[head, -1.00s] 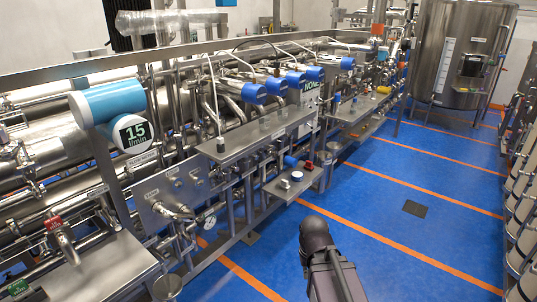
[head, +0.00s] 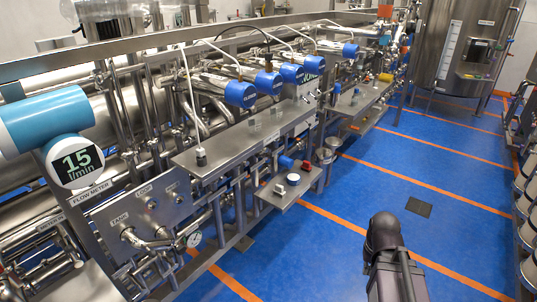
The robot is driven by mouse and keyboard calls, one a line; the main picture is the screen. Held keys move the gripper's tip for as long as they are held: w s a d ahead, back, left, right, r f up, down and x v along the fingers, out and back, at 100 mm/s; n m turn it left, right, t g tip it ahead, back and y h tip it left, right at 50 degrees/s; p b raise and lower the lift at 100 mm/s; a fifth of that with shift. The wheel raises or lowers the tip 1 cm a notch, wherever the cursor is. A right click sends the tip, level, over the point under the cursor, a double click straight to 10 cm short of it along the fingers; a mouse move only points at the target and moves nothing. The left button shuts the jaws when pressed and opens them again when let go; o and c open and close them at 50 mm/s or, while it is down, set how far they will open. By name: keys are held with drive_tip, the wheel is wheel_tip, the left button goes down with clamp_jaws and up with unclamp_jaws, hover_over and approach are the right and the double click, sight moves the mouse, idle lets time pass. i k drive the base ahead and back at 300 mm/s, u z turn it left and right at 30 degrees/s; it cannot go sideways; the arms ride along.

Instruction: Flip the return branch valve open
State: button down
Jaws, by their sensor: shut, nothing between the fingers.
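I cannot make out for certain which fitting is the return branch valve. A steel panel (head: 145,205) at the lower left carries small knobs and labels that seem to read TANK and LOOP. A steel pipe (head: 150,240) and a round pressure gauge (head: 194,239) sit at its lower part. A bench with steel fittings (head: 45,268) is at the lower left corner, cut by the frame edge. My gripper is not seen; only a dark link of my arm shows at the bottom right, over the floor and apart from the equipment.
A blue flow meter (head: 45,122) reading 15 l/min juts out at the left. Several blue-capped units (head: 240,94) line the skid above a steel shelf (head: 200,158). A small low shelf (head: 288,195) sticks out. The blue floor (head: 390,175) is open; a tank (head: 455,50) stands behind.

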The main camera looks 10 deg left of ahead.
sight(265, 149)
drive_tip(key=i, duration=1.05)
drive_tip(key=u, duration=0.4)
